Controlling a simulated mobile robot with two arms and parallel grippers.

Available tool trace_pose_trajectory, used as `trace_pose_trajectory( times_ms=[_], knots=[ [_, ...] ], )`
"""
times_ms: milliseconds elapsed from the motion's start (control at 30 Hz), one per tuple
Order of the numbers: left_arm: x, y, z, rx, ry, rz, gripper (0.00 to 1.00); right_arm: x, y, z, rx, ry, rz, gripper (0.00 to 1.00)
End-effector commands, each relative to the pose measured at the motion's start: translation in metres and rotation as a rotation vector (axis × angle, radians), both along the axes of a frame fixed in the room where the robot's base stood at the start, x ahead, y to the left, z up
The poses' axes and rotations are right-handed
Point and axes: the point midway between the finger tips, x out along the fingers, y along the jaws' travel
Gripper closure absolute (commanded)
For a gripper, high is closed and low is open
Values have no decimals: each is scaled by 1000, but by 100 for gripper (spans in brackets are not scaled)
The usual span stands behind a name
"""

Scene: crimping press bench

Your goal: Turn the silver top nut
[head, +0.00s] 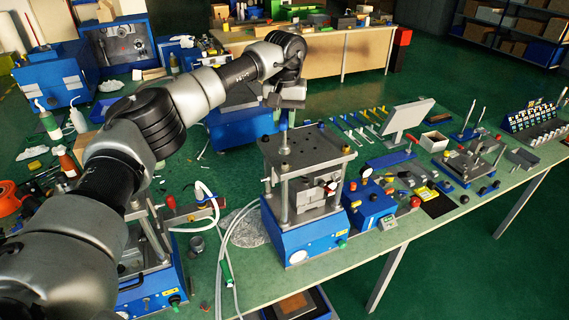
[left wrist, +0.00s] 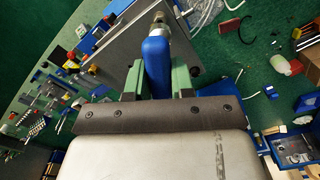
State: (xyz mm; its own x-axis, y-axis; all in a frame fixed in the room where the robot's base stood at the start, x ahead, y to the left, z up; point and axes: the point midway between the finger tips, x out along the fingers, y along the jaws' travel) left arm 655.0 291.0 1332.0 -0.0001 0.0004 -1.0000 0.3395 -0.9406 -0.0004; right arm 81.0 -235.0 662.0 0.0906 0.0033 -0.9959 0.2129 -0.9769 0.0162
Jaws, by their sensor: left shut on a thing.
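My left gripper (head: 284,101) is above the press (head: 306,152), pointing down. In the left wrist view, its two green fingers (left wrist: 157,72) are shut on a blue handle (left wrist: 155,55). The handle also shows in the head view as a short upright blue piece (head: 284,121) under the gripper. Below it, a silver stem with a nut-like foot (head: 284,143) stands at the press's dark top plate (head: 320,147). A metal end (left wrist: 158,22) shows beyond the handle in the left wrist view. I cannot tell the nut apart from the stem. My right gripper is not in view.
A blue control box (head: 372,207) stands right of the press. A white hose (head: 222,262) runs along its left side. Another blue-based press (head: 150,285) is at the left, beneath my arm. Tools, a tilted grey panel (head: 407,115) and small parts fill the right of the bench.

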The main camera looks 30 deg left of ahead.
Motion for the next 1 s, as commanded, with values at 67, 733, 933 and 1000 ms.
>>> trace_pose_trajectory(
  times_ms=[67, 733, 933, 1000],
  knots=[
    [0, 0, 3, 1, -2, 123, 100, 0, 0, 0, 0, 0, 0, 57],
    [0, 0, 18, -1, -2, 916, 100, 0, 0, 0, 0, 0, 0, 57],
    [0, 0, 18, -1, -2, 915, 100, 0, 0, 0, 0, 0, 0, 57],
    [0, 0, 18, -1, -2, 914, 100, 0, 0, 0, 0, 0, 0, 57]
  ],
)
